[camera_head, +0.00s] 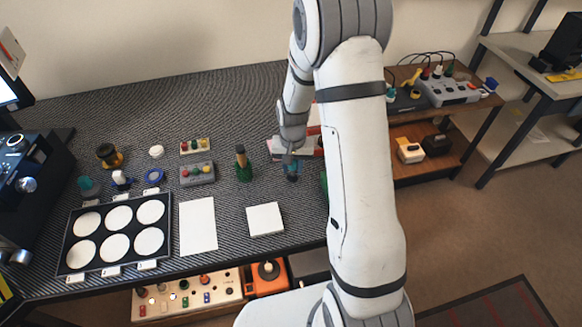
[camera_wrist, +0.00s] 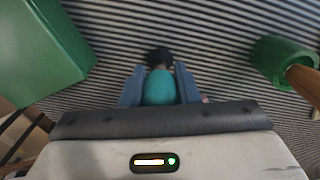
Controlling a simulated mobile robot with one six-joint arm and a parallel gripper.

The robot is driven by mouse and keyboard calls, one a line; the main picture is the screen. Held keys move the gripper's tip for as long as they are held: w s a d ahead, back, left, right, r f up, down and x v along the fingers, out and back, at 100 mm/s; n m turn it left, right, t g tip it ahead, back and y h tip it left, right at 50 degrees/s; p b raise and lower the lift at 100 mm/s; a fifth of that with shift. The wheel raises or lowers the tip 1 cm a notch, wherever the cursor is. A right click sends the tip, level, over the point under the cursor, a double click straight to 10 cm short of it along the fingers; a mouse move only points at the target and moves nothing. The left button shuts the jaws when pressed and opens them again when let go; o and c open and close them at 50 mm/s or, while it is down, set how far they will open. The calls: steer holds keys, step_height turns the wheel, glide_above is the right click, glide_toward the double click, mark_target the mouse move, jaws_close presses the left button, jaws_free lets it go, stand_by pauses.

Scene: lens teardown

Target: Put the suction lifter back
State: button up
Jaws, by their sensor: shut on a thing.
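The suction lifter, with a teal bulb and a dark end, is in my gripper. In the wrist view its bulb (camera_wrist: 160,88) sits between the two blue-grey fingers (camera_wrist: 160,90), which are shut on it. In the head view my gripper (camera_head: 291,168) is low over the striped worktop (camera_head: 225,100), right of a green holder (camera_head: 243,172). The lifter's dark end points toward the worktop; I cannot tell whether it touches. My arm hides part of the worktop to the right.
The green holder with a wooden handle also shows in the wrist view (camera_wrist: 262,62). A green box (camera_wrist: 45,50) stands on the other side. A white pad (camera_head: 265,219), a white sheet (camera_head: 198,226) and a black tray (camera_head: 120,267) of white discs lie nearer the front edge.

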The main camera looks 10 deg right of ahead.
steer(key=shift+f, duration=0.4)
steer(key=o, duration=0.9)
step_height(320, 180, up, 12)
steer(key=shift+f, duration=0.1)
steer(key=shift+s+a+r+n+t, duration=0.1)
steer(key=shift+s+r+n+t, duration=0.45)
steer(key=shift+s+r, duration=2.25)
steer(key=shift+s+d+r+n+t, duration=0.2)
steer(key=shift+s+r+n, duration=0.75)
steer(key=shift+s, duration=3.3)
steer(key=shift+s+a+r+n+t, duration=0.25)
steer(key=shift+s+r+t, duration=0.3)
steer(key=shift+s+r, duration=2.4)
steer(key=shift+s+f, duration=0.6)
